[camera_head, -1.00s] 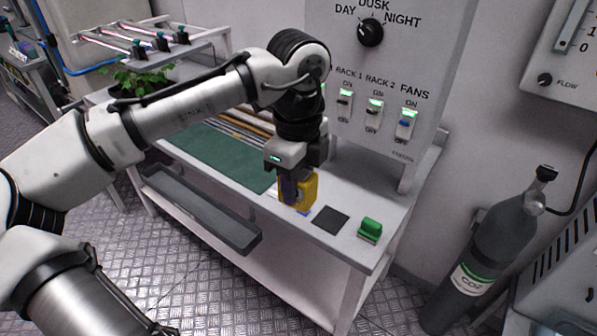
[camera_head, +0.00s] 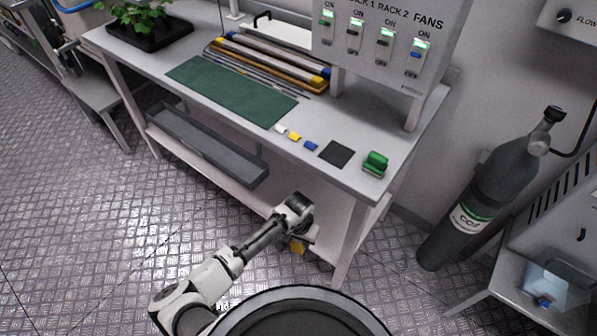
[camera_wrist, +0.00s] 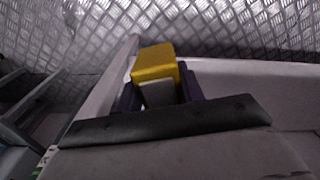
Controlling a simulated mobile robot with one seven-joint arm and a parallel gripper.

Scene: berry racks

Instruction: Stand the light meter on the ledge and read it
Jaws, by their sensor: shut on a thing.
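A yellow block-shaped thing, apparently the light meter (camera_head: 297,247), is held low by my gripper (camera_head: 303,240), beside the front of the bench's lower shelf (camera_head: 322,212). In the wrist view the yellow block (camera_wrist: 154,62) sits between the dark fingers of my gripper (camera_wrist: 158,92), with a grey piece on its near side. A pale shelf-like surface (camera_wrist: 250,85) lies behind and right of it; I cannot tell whether they touch. No readout on the meter shows. Which surface is the ledge is not clear from these views.
The bench top (camera_head: 330,130) holds a green mat (camera_head: 232,92), a black square (camera_head: 337,153), a green block (camera_head: 375,163) and small coloured pieces. A CO2 cylinder (camera_head: 490,195) stands right. Metal floor is free at left.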

